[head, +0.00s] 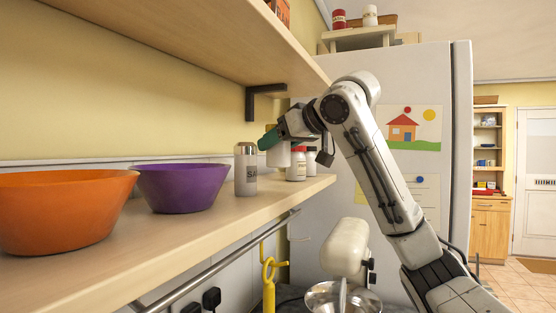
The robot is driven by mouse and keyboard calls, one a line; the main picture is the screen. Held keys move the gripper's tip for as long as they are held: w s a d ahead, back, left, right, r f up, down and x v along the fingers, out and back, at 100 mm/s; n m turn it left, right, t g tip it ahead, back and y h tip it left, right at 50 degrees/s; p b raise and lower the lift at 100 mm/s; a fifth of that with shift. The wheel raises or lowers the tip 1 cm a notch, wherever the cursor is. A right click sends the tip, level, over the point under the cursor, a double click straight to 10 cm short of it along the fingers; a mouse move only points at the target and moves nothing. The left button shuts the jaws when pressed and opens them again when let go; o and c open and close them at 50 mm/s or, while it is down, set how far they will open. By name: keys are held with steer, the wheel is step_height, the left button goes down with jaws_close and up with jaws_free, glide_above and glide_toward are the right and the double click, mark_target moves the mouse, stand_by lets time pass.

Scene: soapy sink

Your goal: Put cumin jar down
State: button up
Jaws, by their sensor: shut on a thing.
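My gripper (272,138) reaches in from the right over the lower shelf, with a teal part at its tip. It is shut on a small pale jar (278,156), which I take to be the cumin jar; no label can be read on it. The jar looks upright, and its base appears a little above the shelf board (215,222). The gripper covers its top. A white jar with a red lid (296,165) stands just right of it, partly overlapping it in view. A dark-lidded jar (311,161) stands behind that.
A silver-topped salt shaker (246,172) stands left of the held jar. A purple bowl (182,188) and an orange bowl (62,210) fill the shelf's left. An upper shelf (190,42) with a dark bracket (252,103) hangs above. The fridge (440,75) is behind my arm.

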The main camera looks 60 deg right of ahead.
mark_target(279, 160)
steer(key=shift+w+d+f, duration=0.2)
steer(key=shift+d+f, duration=0.1)
steer(key=shift+f, duration=0.15)
steer(key=shift+w+d+f, duration=0.1)
steer(key=shift+f, duration=1.6)
steer(key=shift+f, duration=0.1)
steer(key=o, duration=1.2)
steer(key=shift+r, duration=0.2)
steer(key=v, duration=1.2)
steer(key=shift+b, duration=0.4)
steer(key=shift+f, duration=0.15)
